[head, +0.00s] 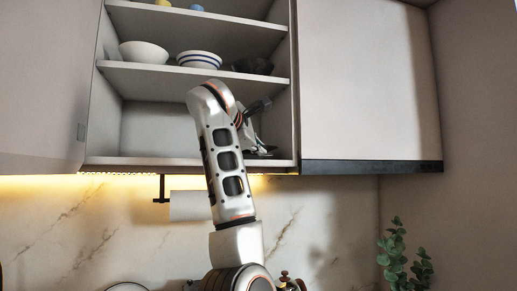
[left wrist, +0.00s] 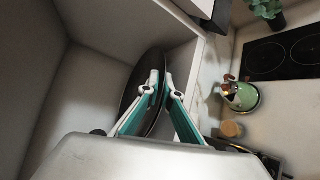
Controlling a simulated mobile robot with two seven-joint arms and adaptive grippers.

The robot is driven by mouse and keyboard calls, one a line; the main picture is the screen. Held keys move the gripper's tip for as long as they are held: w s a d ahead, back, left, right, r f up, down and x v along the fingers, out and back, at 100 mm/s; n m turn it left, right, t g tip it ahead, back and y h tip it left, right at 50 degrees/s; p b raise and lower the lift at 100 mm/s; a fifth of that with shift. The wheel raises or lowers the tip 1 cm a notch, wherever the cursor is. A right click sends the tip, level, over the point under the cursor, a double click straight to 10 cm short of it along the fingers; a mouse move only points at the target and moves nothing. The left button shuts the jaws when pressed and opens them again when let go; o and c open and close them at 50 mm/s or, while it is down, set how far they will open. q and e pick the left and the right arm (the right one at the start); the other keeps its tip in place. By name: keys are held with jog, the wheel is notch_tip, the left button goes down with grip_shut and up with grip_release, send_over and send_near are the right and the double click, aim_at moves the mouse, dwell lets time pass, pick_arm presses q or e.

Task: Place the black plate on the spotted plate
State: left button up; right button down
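The black plate (left wrist: 128,92) shows in the left wrist view as a narrow dark ellipse inside the cabinet. In the head view its dark edge (head: 264,153) shows low at the right end of the bottom shelf compartment, mostly behind my arm. My left gripper (left wrist: 163,78) has its fingers close together, one on each side of the plate's rim, and looks shut on it. In the head view the gripper (head: 250,133) is partly hidden by my arm. I cannot make out the spotted plate in either view. My right gripper is not in view.
The shelf above (head: 120,70) holds a white bowl (head: 144,52), a striped bowl (head: 199,60) and a dark bowl (head: 253,66). The cabinet's side wall is close right of the gripper. Below are a green kettle (left wrist: 241,96), a hob (left wrist: 285,55) and a plant (head: 398,258).

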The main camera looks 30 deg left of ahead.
pick_arm(q)
jog(key=shift+o, duration=1.4)
jog(key=shift+a+f, duration=0.1)
jog(key=shift+f, duration=0.1)
jog(key=shift+w+a, duration=0.15)
jog(key=shift+r, duration=0.1)
jog(key=shift+r, duration=0.1)
jog(key=shift+s+r, duration=0.15)
jog(key=shift+s, duration=0.1)
jog(key=b+v, duration=0.4)
jog(key=v, duration=0.7)
jog(key=shift+s, duration=0.3)
jog(key=shift+r, duration=0.1)
